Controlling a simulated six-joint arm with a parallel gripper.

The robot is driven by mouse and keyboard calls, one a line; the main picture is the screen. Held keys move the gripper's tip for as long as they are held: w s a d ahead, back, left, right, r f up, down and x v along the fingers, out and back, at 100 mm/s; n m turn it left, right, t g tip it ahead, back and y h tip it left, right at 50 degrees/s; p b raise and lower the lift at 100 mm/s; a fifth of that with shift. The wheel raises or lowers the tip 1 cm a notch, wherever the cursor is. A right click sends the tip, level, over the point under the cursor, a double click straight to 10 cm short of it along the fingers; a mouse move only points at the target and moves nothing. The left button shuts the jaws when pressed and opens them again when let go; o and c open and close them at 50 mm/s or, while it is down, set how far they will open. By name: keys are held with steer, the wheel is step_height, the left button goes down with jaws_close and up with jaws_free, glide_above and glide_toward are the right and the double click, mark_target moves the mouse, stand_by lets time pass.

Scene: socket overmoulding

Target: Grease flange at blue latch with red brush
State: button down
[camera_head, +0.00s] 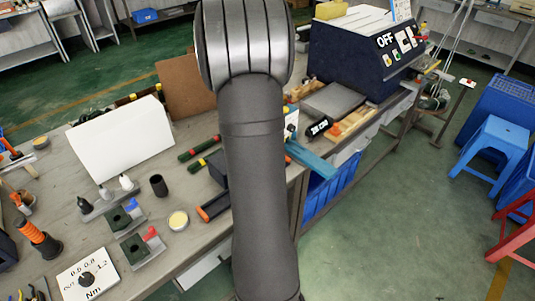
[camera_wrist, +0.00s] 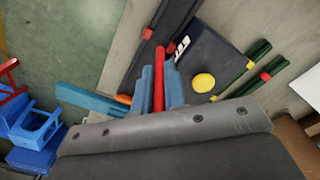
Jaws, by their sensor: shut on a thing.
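My gripper (camera_wrist: 160,90) has blue fingers, shut on a red rod-like handle, which looks like the red brush (camera_wrist: 159,70). Its tip is not clear. In the head view my arm hides the gripper and the brush. Two dark green blocks on grey plates stand at the front left of the bench. One has a blue latch (camera_head: 131,204), the other a red latch (camera_head: 151,233). The flange (camera_head: 118,217) at the blue latch appears to be the dark green block. The gripper is well away from it, behind my arm. A round tin with pale yellow content (camera_head: 178,220) stands beside the blocks.
Small bottles (camera_head: 105,191) and a black cup (camera_head: 158,185) stand behind the blocks. A white panel (camera_head: 125,140) leans farther back. Green rods (camera_wrist: 245,62) and a teal bar (camera_wrist: 88,98) lie near the gripper. A dark machine (camera_head: 365,50) stands at the right.

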steer(key=s+a+r, duration=0.2)
steer(key=s+a, duration=0.5)
steer(key=a, duration=0.3)
steer(key=s+a+r, duration=0.1)
steer(key=s+a, duration=0.7)
steer(key=a, duration=0.3)
steer(key=shift+w+d+f, duration=0.1)
steer(key=shift+f, duration=1.35)
steer(key=shift+d+f, duration=0.1)
steer(key=shift+f, duration=1.35)
steer(key=shift+f, duration=0.55)
steer(key=shift+r, duration=0.1)
step_height(320, 180, up, 7)
